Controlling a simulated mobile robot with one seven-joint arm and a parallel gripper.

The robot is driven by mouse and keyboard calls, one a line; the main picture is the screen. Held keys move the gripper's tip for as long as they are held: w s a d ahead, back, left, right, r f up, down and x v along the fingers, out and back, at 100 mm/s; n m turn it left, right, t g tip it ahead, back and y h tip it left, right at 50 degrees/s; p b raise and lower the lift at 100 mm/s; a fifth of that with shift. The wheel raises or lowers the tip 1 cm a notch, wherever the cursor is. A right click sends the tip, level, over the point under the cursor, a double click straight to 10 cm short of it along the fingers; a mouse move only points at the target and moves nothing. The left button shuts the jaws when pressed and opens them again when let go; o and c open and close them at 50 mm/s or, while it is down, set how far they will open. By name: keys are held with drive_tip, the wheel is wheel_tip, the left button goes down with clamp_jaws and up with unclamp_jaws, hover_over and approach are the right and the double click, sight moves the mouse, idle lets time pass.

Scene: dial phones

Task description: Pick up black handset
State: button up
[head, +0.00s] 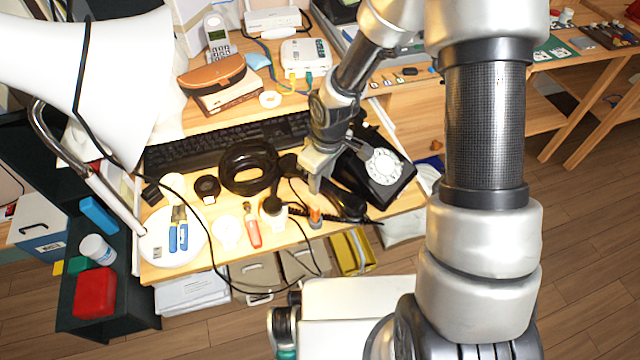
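A black dial phone (404,184) with a white dial sits at the right front of the wooden desk. A black handset (347,204) lies off its base, just left of the phone and near the desk's front edge. My gripper (314,184) points down over the middle of the handset and hides part of it. I cannot tell whether the fingers touch the handset or how far apart they are.
A black cable coil (246,168) and keyboard (218,143) lie left of my gripper. A red-handled tool (252,232) and a white round lamp base (172,240) are near the front edge. A white router (306,56) stands behind. Loose cables cross the desk.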

clamp_jaws()
wheel_tip(320, 180, up, 9)
drive_tip(key=p, duration=0.3)
drive_tip(key=w+d+r+m+h+p, duration=0.1)
drive_tip(key=w+d+r+m+p, duration=0.35)
drive_tip(key=m, duration=0.45)
drive_tip(key=w+d+r+m+h+p, duration=0.1)
drive_tip(key=w+d+r+m+p, duration=0.1)
drive_tip(key=w+d+m+p, duration=0.45)
drive_tip(key=shift+s+a+f+m+b, duration=0.35)
drive_tip(key=shift+f+m+b, duration=0.15)
drive_tip(key=shift+f, duration=0.3)
drive_tip(key=shift+s+a+f+m+b, duration=0.2)
drive_tip(key=shift+a+f+m+b, duration=0.3)
drive_tip(key=shift+f, duration=0.35)
drive_tip(key=shift+s+a+f+m+b, duration=0.3)
drive_tip(key=shift+f+m, duration=0.25)
drive_tip(key=shift+f, duration=0.25)
drive_tip(key=shift+b, duration=0.5)
